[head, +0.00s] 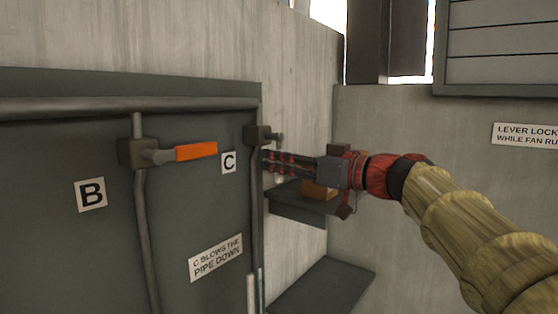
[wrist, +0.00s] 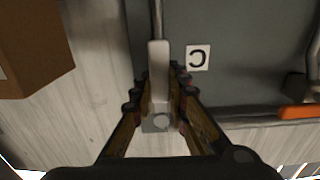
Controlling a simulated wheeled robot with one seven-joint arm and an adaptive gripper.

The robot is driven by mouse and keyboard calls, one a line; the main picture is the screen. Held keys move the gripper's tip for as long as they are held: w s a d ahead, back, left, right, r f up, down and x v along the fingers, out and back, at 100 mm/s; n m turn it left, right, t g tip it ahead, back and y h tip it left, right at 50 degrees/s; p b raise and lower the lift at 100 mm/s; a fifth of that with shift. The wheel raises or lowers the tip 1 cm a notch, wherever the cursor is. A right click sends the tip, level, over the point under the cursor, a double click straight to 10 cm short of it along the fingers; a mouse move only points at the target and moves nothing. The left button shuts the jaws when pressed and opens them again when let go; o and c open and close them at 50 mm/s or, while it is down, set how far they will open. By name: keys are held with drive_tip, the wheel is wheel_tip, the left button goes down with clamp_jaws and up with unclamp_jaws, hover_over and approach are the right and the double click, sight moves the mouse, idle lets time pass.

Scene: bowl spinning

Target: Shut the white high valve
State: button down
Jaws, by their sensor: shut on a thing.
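The white lever (wrist: 158,60) of the valve by the C label lies between my fingers in the wrist view. It runs lengthwise in line with the pipe there. The C valve's dark body (head: 257,134) shows in the head view at the panel's right edge; its lever is mostly hidden there by my gripper. My gripper (head: 268,162) reaches in from the right, just below that body. In the wrist view my gripper (wrist: 159,78) has a finger on each side of the lever and is shut on it.
The B valve's orange lever (head: 196,151) sticks out sideways, left of the C label (head: 228,162). A brown box (head: 318,191) sits on a dark shelf (head: 292,208) behind and below my gripper. A lower shelf (head: 322,288) is empty. A concrete wall (head: 390,130) stands behind.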

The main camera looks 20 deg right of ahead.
drive_tip(key=shift+a+b, duration=0.1)
drive_tip(key=shift+b, duration=0.35)
drive_tip(key=shift+s+a+f+m+b, duration=0.15)
drive_tip(key=shift+s+a+m+b, duration=0.05)
drive_tip(key=shift+m+b, duration=0.6)
drive_tip(key=shift+s+a+r+m+b, duration=0.5)
drive_tip(key=shift+r+m, duration=0.35)
drive_tip(key=shift+m, duration=1.9)
drive_tip(key=shift+s+a+r+m+b, duration=0.35)
drive_tip(key=shift+a+r+m, duration=0.35)
drive_tip(key=shift+m, duration=2)
drive_tip(key=shift+s+a+r+m+b, duration=0.4)
drive_tip(key=shift+r+m, duration=0.55)
drive_tip(key=shift+m, duration=1.8)
drive_tip(key=shift+w, duration=0.1)
drive_tip(key=c, duration=1.7)
unclamp_jaws()
